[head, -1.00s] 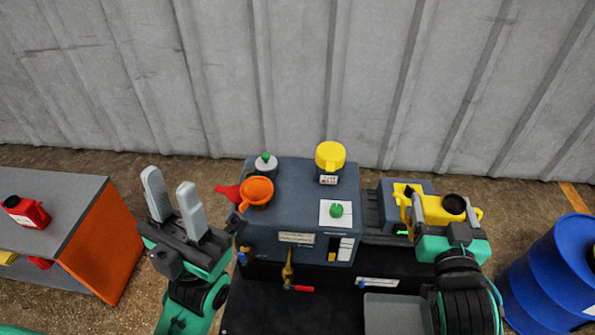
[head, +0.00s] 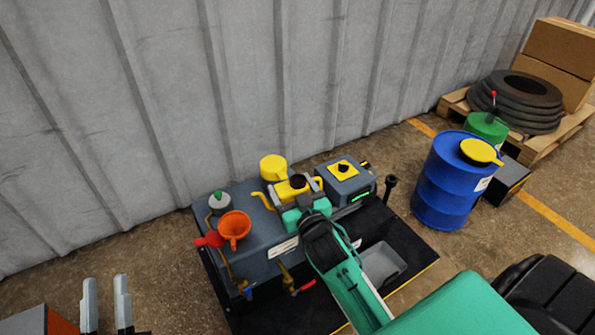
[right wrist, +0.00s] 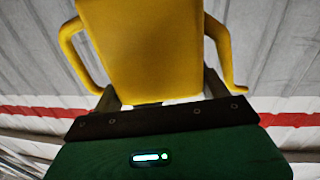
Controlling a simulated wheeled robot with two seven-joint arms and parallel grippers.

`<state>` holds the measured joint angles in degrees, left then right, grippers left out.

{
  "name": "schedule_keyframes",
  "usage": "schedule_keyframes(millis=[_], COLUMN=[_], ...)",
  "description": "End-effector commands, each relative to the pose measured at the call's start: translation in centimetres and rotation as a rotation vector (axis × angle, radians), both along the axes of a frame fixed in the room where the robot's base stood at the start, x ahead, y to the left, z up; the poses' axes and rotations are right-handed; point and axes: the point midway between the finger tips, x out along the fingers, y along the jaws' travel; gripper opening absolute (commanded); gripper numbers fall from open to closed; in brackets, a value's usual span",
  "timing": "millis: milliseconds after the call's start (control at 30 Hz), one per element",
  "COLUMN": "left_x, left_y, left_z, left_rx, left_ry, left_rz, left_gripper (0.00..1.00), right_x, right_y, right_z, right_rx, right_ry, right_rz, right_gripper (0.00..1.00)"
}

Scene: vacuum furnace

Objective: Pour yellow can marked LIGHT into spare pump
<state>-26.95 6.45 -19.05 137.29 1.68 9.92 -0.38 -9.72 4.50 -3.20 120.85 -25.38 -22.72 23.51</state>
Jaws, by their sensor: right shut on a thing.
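The yellow can (head: 291,190) with a dark cap is held in my right gripper (head: 299,201), above the grey-blue pump body (head: 258,203). The can fills the upper part of the right wrist view (right wrist: 150,45), with a spout or handle at each side; no marking can be read. An orange funnel (head: 235,226) sits on the pump's left part, to the left of the can and apart from it. My left gripper (head: 107,305) is at the lower left edge, fingers apart and empty.
A yellow-capped filter (head: 273,167) and a white cap with green top (head: 219,202) stand on the pump. A red part (head: 209,239) is beside the funnel. A motor box (head: 346,182), grey tray (head: 381,264) and blue drum (head: 453,180) lie to the right.

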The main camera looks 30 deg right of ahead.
Motion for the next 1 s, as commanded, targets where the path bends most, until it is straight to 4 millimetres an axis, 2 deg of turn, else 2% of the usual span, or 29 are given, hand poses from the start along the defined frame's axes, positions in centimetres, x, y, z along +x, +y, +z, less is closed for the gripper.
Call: schedule_keyframes(millis=[100, 200, 300, 400, 600, 1000], left_x=[-0.1, -1.3, -2.8, -4.3, -5.8, -5.4], left_y=[-1.2, -2.0, -2.5, -2.9, -3.1, -3.2], left_z=[-4.3, -8.3, -11.6, -13.9, -15.9, -15.5], left_rx=[0.066, 0.118, 0.16, 0.191, 0.216, 0.203], left_ry=[0.273, 0.481, 0.649, 0.769, 0.868, 0.827], left_rz=[-0.035, -0.067, -0.095, -0.117, -0.137, -0.132], left_gripper=[0.34, 0.34, 0.34, 0.34, 0.34, 0.34], right_x=[2.0, 3.2, 4.1, 4.6, 5.0, 5.1], right_y=[-1.8, -3.2, -4.3, -5.0, -5.6, -5.2], right_z=[-0.5, -1.5, -2.5, -3.2, -4.0, -4.2], right_rx=[-0.015, -0.023, -0.029, -0.03, -0.033, -0.039], right_ry=[0.004, 0.008, 0.012, 0.015, 0.016, 0.018], right_rz=[-0.02, -0.031, -0.039, -0.042, -0.044, -0.045], right_gripper=[0.46, 0.46, 0.46, 0.46, 0.46, 0.46])
